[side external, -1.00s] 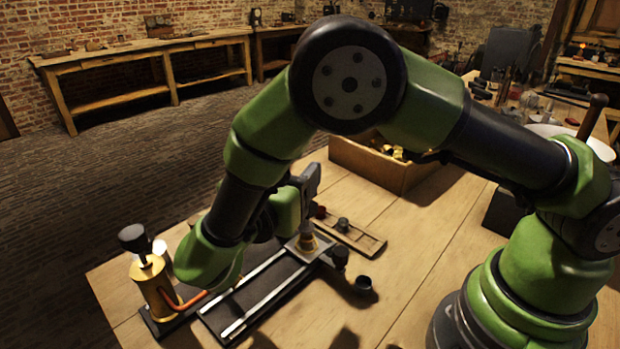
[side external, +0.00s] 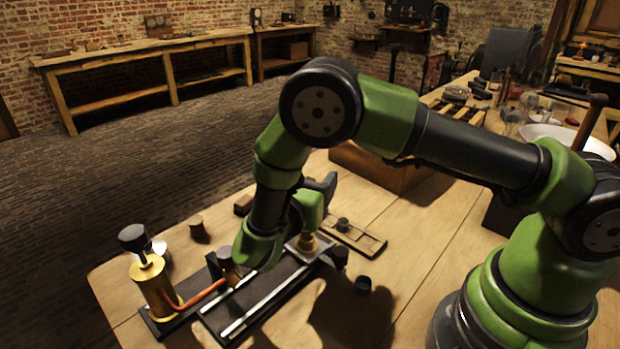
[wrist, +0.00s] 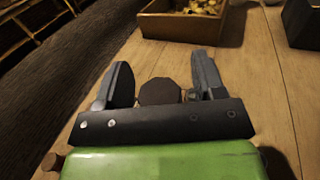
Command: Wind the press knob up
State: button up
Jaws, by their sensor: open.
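My gripper (wrist: 162,85) is open in the wrist view, its two dark fingers spread apart. A dark, round-topped thing, which looks like the press knob (wrist: 160,92), shows between the fingers; I cannot tell whether they touch it. In the side view my gripper (side external: 324,188) is above the far end of the dark railed base (side external: 270,300). A brass piece (side external: 307,243) stands on the base under it. The knob cannot be made out there, with my wrist in the way.
A brass cylinder (side external: 153,285) with a black knob and an orange hose stands at the left. A wooden box (wrist: 180,28) is farther off.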

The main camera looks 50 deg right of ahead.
jog(key=c, duration=0.9)
jog(key=shift+w+a+n+t+y, duration=0.1)
jog(key=shift+n+t+y, duration=0.45)
jog(key=shift+n+t, duration=0.45)
jog(key=shift+w+n+t+y, duration=0.1)
jog(key=shift+n+t+y, duration=0.5)
jog(key=shift+t, duration=0.7)
jog(key=o, duration=0.9)
jog(key=shift+a, duration=0.1)
jog(key=v, duration=0.9)
jog(key=shift+s+a, duration=0.2)
jog(key=shift+a, duration=0.15)
